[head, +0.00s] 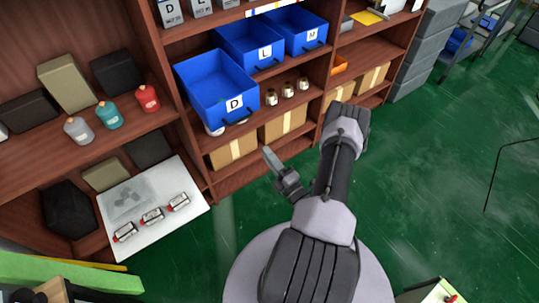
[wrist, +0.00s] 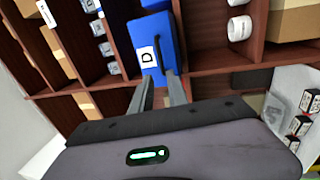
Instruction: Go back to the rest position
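My arm reaches out over the floor in front of the brown shelf. My gripper (head: 270,158) is in the open air before the lower shelf boxes and touches nothing that I can see. In the wrist view its two fingers (wrist: 160,92) stand apart with a gap between them, and nothing is held. Beyond the fingertips is the blue bin marked D (wrist: 152,45). In the head view this blue bin D (head: 217,85) sits on the upper shelf, above and left of my gripper, and juts out past the shelf edge.
Blue bins L (head: 250,43) and M (head: 294,32) stand right of bin D. A white board (head: 150,207) with several small boxes juts out at lower left. Bottles (head: 108,115) stand on the left shelf. The green floor (head: 440,160) is open on the right.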

